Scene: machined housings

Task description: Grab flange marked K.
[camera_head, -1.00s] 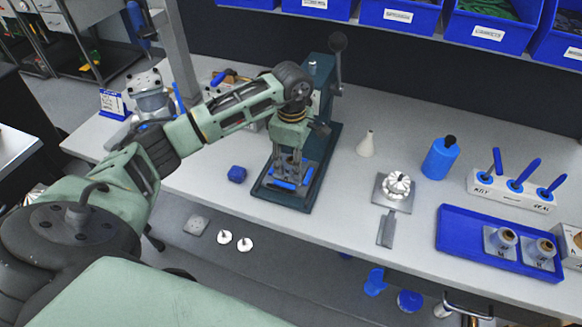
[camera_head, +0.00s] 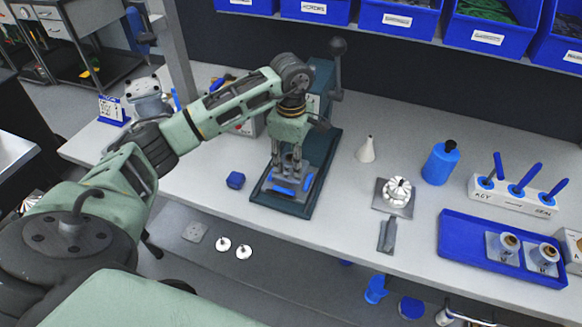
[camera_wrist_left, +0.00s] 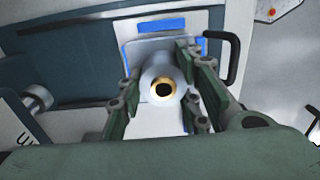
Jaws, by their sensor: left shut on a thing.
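My left gripper (camera_head: 288,168) is over the bed of the dark teal press (camera_head: 322,160), pointing down. In the left wrist view its two fingers (camera_wrist_left: 163,98) are shut on a grey round flange (camera_wrist_left: 160,70) with a brass-coloured ring around a dark bore. A square light plate shows under the flange's body. No letter K is readable on it. Two similar flanges, a left one (camera_head: 503,245) and a right one (camera_head: 543,257), stand upright on square plates in the blue tray (camera_head: 450,252). Their marks are too small to read surely. My right gripper is not in view.
A small blue block (camera_head: 235,180) lies left of the press. The press lever (camera_head: 338,65) rises behind my arm.

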